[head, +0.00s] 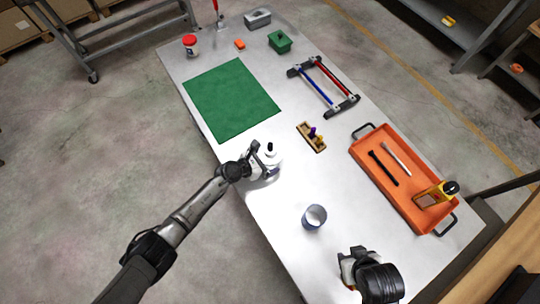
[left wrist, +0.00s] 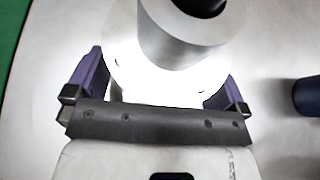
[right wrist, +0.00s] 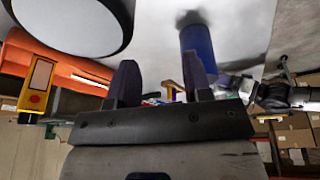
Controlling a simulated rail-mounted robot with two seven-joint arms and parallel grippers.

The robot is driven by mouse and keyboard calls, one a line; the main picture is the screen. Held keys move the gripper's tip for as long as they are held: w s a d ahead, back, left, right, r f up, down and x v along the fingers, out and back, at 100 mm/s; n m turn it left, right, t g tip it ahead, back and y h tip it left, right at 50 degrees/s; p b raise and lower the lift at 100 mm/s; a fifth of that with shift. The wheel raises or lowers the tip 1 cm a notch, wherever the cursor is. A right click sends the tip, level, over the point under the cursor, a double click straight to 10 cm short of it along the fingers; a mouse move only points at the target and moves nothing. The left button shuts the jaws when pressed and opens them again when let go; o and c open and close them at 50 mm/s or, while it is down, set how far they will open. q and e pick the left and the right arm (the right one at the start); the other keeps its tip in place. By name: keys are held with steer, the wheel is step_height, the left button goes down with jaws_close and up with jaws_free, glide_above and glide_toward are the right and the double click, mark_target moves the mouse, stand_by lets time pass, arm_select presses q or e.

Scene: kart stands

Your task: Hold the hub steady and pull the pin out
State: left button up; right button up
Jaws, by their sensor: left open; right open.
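The hub (head: 272,158) is a pale metal piece with a round flange, standing on the table with the black pin (head: 270,146) upright in its top. In the left wrist view the hub (left wrist: 180,45) shows close up, with the dark pin end (left wrist: 208,4) at the top edge. My left gripper (head: 258,158) is open, its purple fingers (left wrist: 155,85) one on each side of the flange; I cannot tell whether they touch it. My right gripper (right wrist: 160,80) is open and empty, near the table's front edge, away from the hub; it also shows in the head view (head: 348,262).
A blue cup (head: 314,216) stands between the hub and my right gripper. An orange tray (head: 408,205) with tools and a yellow device (head: 432,196) lies to the right. A green mat (head: 231,98) covers the left part.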

arm_select(q)
steer(key=shift+w+d+f, duration=0.2)
steer(key=shift+d, duration=0.05)
steer(key=c, duration=1.4)
steer(key=shift+c, duration=0.2)
